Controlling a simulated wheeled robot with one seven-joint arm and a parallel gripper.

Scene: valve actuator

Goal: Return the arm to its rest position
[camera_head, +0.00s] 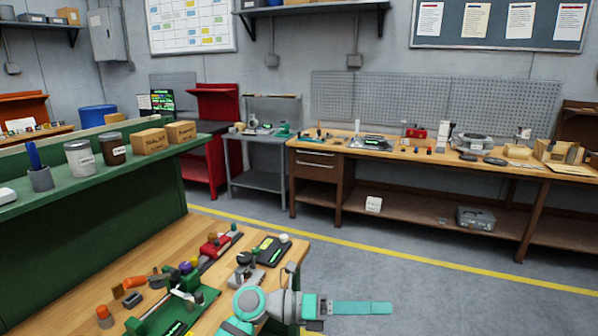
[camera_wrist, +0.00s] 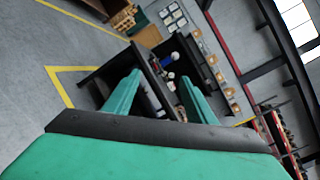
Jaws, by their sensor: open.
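My gripper (camera_head: 385,308) extends to the right from my teal and grey arm, past the right end of the wooden bench in the head view. It is over the open grey floor, apart from the bench and its items. In the wrist view, the two teal fingers of my gripper (camera_wrist: 159,77) stand apart, with nothing held between them. The wrist view is tilted and looks across the room towards a dark workstation with small items. My arm hides part of the bench's front right area.
The wooden bench (camera_head: 115,262) at lower left carries a green tray (camera_head: 205,297), a red device (camera_head: 215,245) and several small parts. A green shelf (camera_head: 130,168) with jars and boxes stands behind it. A long workbench (camera_head: 420,158) lines the far wall. Grey floor is clear between.

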